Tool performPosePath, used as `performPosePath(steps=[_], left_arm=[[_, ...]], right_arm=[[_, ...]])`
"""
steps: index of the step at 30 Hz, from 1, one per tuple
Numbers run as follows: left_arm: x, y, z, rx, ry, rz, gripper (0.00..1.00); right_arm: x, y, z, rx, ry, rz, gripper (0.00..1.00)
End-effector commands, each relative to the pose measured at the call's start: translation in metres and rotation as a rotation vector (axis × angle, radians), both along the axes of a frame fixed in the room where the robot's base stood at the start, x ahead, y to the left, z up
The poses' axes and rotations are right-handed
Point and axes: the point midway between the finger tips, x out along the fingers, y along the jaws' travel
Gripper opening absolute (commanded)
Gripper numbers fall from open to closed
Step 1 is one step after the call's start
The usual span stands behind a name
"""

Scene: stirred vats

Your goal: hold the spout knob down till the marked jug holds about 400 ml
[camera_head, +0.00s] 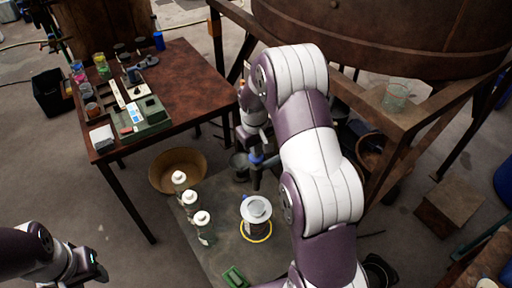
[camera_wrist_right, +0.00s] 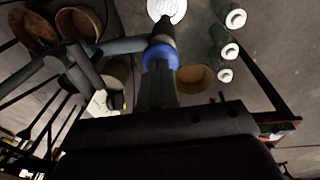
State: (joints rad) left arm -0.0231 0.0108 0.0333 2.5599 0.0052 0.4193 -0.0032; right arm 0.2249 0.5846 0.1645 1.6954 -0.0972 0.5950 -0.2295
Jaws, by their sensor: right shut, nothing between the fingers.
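My right gripper (camera_head: 257,183) points down beside the vat, fingers closed together with nothing between them. In the right wrist view its dark fingers (camera_wrist_right: 158,88) reach to a blue ring-shaped part (camera_wrist_right: 161,54), perhaps the spout knob; it also shows in the head view (camera_head: 257,159). I cannot tell whether they touch. A clear greenish glass vessel (camera_head: 397,96) stands on the wooden frame at the right; I cannot read marks or a level in it. No liquid stream is visible. My left gripper (camera_head: 90,268) is at the lower left, away from everything; its opening is unclear.
A brown table (camera_head: 185,75) with jars and tools is at the left. The large vat (camera_head: 390,38) fills the upper right.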

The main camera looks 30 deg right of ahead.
Motion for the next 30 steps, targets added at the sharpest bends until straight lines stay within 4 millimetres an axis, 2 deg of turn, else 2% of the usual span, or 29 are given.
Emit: performPosePath(steps=[13,20,30], left_arm=[[0.000,0.000,0.000,0.000,0.000,0.000,0.44],[0.000,0.000,-0.013,0.000,0.000,0.000,0.44],[0.000,0.000,-0.012,0.000,0.000,0.000,0.44]], right_arm=[[0.000,0.000,-0.007,0.000,0.001,-0.001,0.00],[0.001,-0.001,-0.034,0.000,0.001,-0.001,0.00],[-0.003,0.000,-0.038,0.004,0.015,0.000,0.00]])
